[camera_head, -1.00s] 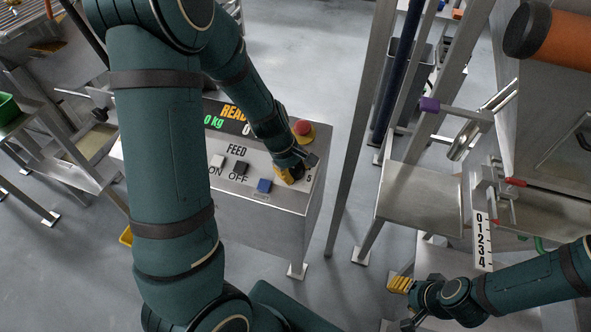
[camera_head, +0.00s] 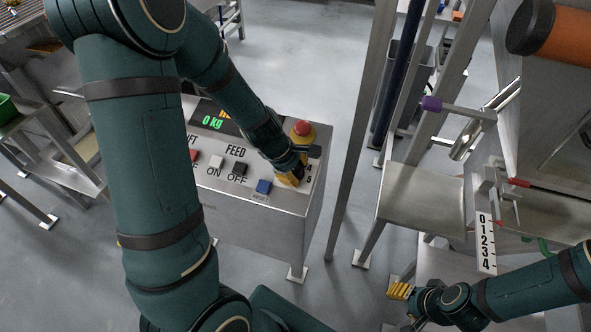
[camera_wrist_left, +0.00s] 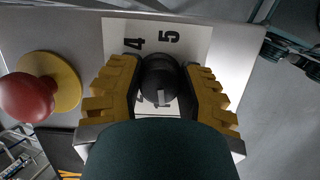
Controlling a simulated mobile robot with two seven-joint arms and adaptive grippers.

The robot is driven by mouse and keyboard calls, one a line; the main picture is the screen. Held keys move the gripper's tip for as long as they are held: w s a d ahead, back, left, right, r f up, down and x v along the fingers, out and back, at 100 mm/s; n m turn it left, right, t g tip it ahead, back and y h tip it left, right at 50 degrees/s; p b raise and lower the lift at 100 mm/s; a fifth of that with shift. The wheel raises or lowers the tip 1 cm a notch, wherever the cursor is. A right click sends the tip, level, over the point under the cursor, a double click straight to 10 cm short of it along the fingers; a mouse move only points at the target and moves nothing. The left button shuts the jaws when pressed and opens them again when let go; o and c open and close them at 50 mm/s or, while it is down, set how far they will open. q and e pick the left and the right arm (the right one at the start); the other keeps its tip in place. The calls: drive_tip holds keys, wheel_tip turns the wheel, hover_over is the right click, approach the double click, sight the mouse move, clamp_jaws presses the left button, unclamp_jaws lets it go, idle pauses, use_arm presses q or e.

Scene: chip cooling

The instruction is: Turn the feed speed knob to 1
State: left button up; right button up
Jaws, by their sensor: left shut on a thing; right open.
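The feed speed knob (camera_wrist_left: 160,82) is round and black, with a pale pointer line, and sits on a white scale plate (camera_wrist_left: 192,38) where 4 and 5 are readable. In the head view my left gripper (camera_head: 291,176) hides the knob at the panel's right end. My right gripper (camera_head: 400,291) is open and empty, low on the right of the head view.
A red emergency button (camera_head: 302,129) on a yellow base stands close to the knob. The blue reset button (camera_head: 264,186) and the black feed off button (camera_head: 240,168) lie left of it. A steel post (camera_head: 352,130) rises right of the control box (camera_head: 255,225).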

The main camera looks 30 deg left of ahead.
use_arm(q)
drive_tip(key=shift+f, duration=0.1)
drive_tip(key=o, duration=1.2)
drive_tip(key=shift+s+a+r, duration=0.1)
drive_tip(key=shift+r, duration=0.55)
drive_tip(key=v, duration=1)
drive_tip(key=shift+s+a+r, duration=0.1)
drive_tip(key=shift+s+r, duration=0.15)
drive_tip(key=shift+r, duration=0.1)
